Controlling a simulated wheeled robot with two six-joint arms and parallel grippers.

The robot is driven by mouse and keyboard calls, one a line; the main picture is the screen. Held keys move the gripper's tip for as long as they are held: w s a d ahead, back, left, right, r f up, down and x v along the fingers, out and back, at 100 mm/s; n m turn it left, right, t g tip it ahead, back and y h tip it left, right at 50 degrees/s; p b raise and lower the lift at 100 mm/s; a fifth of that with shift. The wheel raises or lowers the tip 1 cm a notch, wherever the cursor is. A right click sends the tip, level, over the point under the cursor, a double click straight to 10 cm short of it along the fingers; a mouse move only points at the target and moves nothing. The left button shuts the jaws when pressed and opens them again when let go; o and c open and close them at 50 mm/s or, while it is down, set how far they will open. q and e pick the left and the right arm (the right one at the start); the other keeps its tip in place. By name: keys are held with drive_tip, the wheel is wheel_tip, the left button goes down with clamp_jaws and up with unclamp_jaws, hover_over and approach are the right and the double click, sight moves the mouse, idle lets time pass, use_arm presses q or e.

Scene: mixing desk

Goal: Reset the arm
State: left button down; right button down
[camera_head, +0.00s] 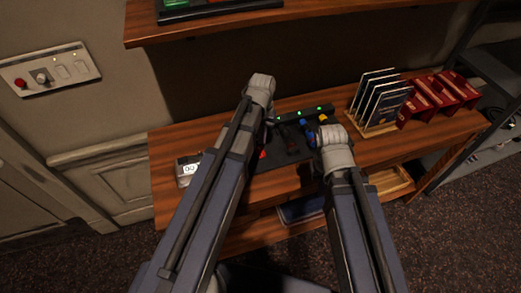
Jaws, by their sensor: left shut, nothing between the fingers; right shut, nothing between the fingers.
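My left arm reaches up from the bottom, and its pale wrist stands over the back of the wooden desk (172,146). My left gripper (272,128) is shut and empty, a small dark shape below that wrist. My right arm ends in a pale wrist at the right of the dark mixing panel (280,153). My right gripper (312,142) is shut and empty, mostly hidden by its wrist and hard to tell from the dark panel. Whether either gripper touches the panel cannot be told.
The panel has green lights (319,108) and coloured parts. A rack of upright cards (382,103) and a red holder (437,97) stand at the right. A small display box (187,170) is at the left. A wooden shelf (205,22) overhangs the back. A wooden tray (390,184) lies below.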

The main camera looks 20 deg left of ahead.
use_arm(q)
drive_tip(key=s+d+m+y, duration=0.1)
drive_tip(key=s+d+m, duration=0.3)
drive_tip(key=s+d, duration=0.6)
drive_tip(key=s, duration=0.4)
drive_tip(key=shift+s+d+m, duration=0.15)
drive_tip(key=shift+d+m, duration=0.1)
drive_tip(key=shift+m, duration=0.05)
